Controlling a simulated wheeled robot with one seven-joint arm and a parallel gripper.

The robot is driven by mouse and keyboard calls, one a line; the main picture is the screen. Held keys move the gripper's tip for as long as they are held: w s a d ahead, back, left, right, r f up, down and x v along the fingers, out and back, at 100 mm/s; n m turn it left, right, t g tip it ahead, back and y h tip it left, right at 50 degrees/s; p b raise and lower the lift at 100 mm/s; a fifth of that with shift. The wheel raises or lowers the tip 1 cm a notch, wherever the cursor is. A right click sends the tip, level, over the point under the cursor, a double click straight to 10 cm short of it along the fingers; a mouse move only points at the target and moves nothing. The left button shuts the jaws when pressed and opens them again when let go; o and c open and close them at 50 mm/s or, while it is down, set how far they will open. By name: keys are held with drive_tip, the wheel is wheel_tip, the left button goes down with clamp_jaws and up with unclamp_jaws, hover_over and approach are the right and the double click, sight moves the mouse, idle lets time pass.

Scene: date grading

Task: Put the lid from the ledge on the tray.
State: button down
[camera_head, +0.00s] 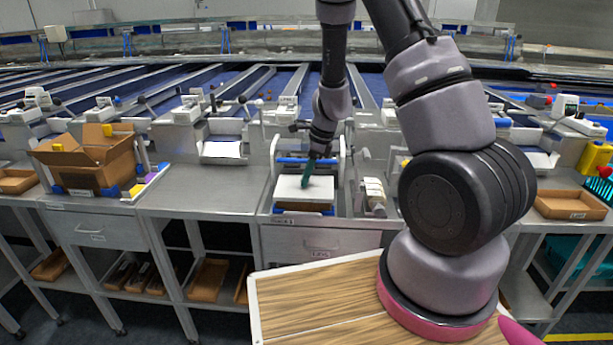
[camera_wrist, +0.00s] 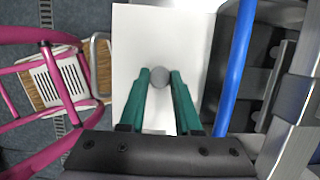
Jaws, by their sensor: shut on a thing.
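The white lid (camera_head: 288,190) is a flat panel with a grey round knob (camera_wrist: 160,77) in the wrist view. My gripper (camera_head: 305,183) has green fingers, which are shut on the knob from both sides in the wrist view (camera_wrist: 160,85). In the head view the lid lies about level over a brown tray (camera_head: 303,207), whose front wall shows just below the lid's near edge. I cannot tell whether the lid rests on the tray or is held slightly above it. The tray's inside is hidden.
Blue-edged rails (camera_head: 305,160) stand behind the lid; a blue bar (camera_wrist: 236,70) runs close on its right in the wrist view. An open cardboard box (camera_head: 88,160) sits on the left bench.

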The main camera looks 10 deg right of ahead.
drive_tip(key=shift+f, duration=0.6)
idle(0.5)
drive_tip(key=shift+c, duration=0.6)
unclamp_jaws()
drive_tip(key=shift+r, duration=3.5)
